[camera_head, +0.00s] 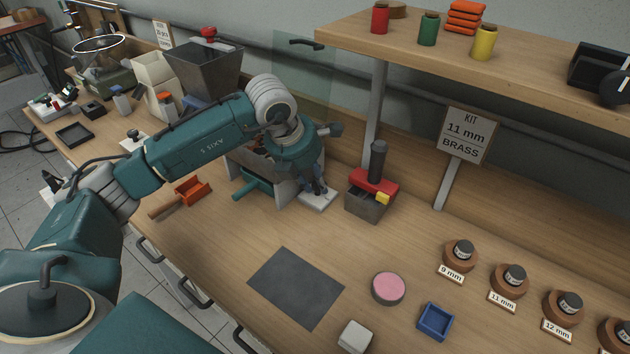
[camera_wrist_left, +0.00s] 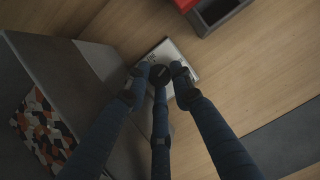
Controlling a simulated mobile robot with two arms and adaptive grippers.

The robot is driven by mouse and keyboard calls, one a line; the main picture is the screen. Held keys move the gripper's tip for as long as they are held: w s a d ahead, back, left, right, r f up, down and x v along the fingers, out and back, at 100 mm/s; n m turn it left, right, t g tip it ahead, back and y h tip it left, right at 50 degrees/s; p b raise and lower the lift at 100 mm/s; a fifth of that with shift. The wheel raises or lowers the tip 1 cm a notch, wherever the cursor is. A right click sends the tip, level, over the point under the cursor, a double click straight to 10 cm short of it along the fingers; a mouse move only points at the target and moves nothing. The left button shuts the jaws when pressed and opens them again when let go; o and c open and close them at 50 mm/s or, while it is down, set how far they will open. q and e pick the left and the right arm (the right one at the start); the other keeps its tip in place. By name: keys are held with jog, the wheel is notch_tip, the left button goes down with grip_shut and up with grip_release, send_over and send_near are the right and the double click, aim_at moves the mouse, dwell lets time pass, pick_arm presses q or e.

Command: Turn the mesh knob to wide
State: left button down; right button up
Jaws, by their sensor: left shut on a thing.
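My left gripper (camera_head: 315,187) reaches down over this plate, which shows in the head view (camera_head: 319,201). In the left wrist view its fingers (camera_wrist_left: 159,80) are closed around the knob. In the head view the fingers mostly hide the knob. Which way the knob points cannot be told. My right gripper is not in view.
A grey machine with a hopper (camera_head: 205,70) stands left of the plate, partly behind my arm. A dark mat (camera_head: 296,287) lies in front. A shelf (camera_head: 520,50) overhangs the back right.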

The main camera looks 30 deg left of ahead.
pick_arm(q)
jog(key=c, duration=1.5)
grip_release()
jog(key=shift+s+f, duration=0.1)
jog(key=shift+f, duration=0.05)
jog(key=shift+s+a+r, duration=0.1)
jog(key=shift+r, duration=0.5)
jog(key=v, duration=1.1)
